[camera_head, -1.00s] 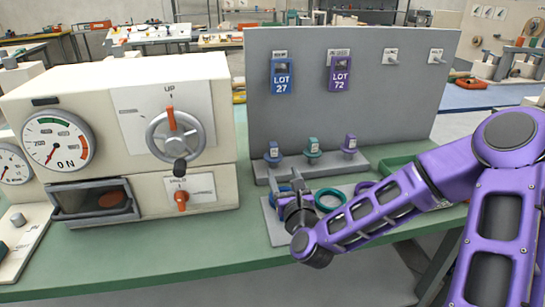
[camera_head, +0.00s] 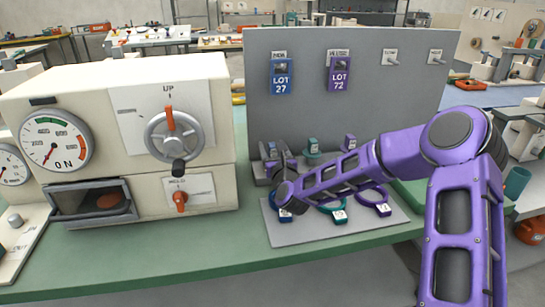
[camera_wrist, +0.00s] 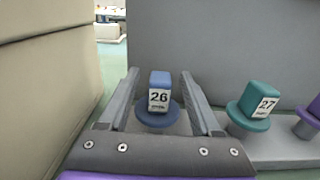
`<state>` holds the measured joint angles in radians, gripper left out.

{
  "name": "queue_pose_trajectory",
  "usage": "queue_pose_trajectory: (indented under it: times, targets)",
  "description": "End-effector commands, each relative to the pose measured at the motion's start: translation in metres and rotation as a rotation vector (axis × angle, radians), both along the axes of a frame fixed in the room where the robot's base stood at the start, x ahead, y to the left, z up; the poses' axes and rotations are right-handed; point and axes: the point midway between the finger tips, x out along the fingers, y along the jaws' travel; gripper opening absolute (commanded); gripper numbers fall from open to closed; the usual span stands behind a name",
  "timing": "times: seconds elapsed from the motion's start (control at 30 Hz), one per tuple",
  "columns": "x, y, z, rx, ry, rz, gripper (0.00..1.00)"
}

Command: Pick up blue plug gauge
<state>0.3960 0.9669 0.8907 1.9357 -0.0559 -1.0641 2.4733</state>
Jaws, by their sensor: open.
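The blue plug gauge (camera_wrist: 159,112) has a square blue handle with a label reading 26 and a round blue flange. It stands upright in the wrist view, between the two fingers of my gripper (camera_wrist: 159,73). The gripper is open, with a finger on each side of the gauge and small gaps showing. In the head view, my gripper (camera_head: 280,162) is at the left end of the grey rack and partly hides the blue gauge (camera_head: 272,149). The gauge's lower part is hidden.
A teal gauge (camera_wrist: 257,103) marked 27 and a purple gauge (camera_wrist: 314,114) stand to the right on the same rack. A grey plate (camera_head: 300,234) with blue, teal and purple rings lies in front. A grey upright panel (camera_head: 400,103) stands behind, and a cream machine (camera_head: 215,120) at left.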

Motion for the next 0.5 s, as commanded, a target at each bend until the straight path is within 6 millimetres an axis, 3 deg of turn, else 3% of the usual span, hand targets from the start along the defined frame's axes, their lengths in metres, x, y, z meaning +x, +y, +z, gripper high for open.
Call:
queue_pose_trajectory:
  times: [0.23,0.5]
  targets:
    - [0.0017,0.0004,0.0000,0.000,0.000,0.000,0.65]
    - [0.0015,0.0003,0.0002,0.000,0.000,0.000,0.16]
